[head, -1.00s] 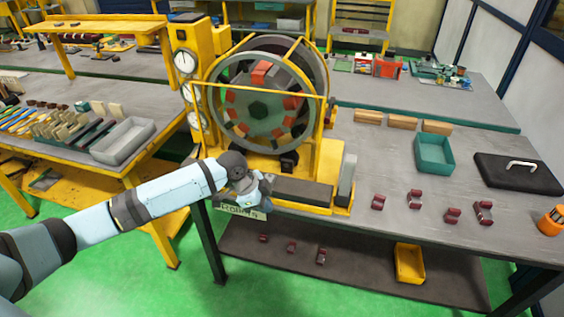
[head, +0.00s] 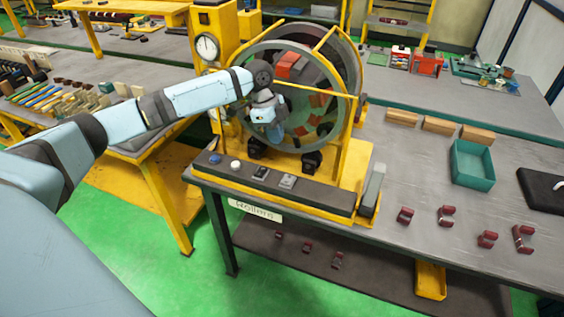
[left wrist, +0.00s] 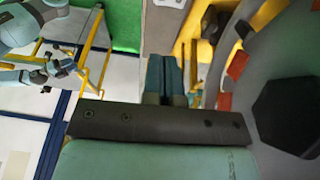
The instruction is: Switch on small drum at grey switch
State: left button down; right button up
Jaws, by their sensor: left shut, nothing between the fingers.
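The drum (head: 338,98) is a grey ring wheel with orange and dark blocks, set in a yellow frame. On the dark panel (head: 325,199) at its front base are a grey switch plate (head: 288,181), a darker switch (head: 262,172), a white knob (head: 235,165) and a blue knob (head: 215,158). My left gripper (head: 272,122) is shut and empty, above the panel and in front of the drum, hiding part of it. Its closed fingers (left wrist: 166,72) show in the left wrist view, the drum (left wrist: 280,60) to their right. A light blue arm (left wrist: 35,55), apparently my right, shows there; its jaws are too small to read.
A gauge column (head: 207,47) stands left of the drum. A teal bin (head: 472,165), wooden blocks (head: 438,126) and several dark red parts (head: 447,216) lie on the bench to the right. A label (head: 256,210) hangs at the front edge.

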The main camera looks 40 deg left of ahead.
aim_at(285, 183)
pick_arm(q)
jog(key=x, duration=0.4)
jog(key=p+x, duration=0.1)
jog(key=x, duration=0.3)
jog(key=p+x, duration=0.1)
jog(key=x, duration=0.3)
jog(key=shift+s+a+f, duration=0.2)
jog(key=shift+a+f, duration=0.1)
jog(key=shift+f, duration=0.6)
jog(key=shift+s, duration=0.1)
jog(key=shift+s+f+t, duration=0.15)
jog(key=shift+f+t, duration=0.25)
jog(key=shift+t, duration=0.1)
jog(key=shift+w+a+r, duration=0.15)
jog(key=shift+w+r, duration=0.15)
jog(key=shift+w, duration=0.45)
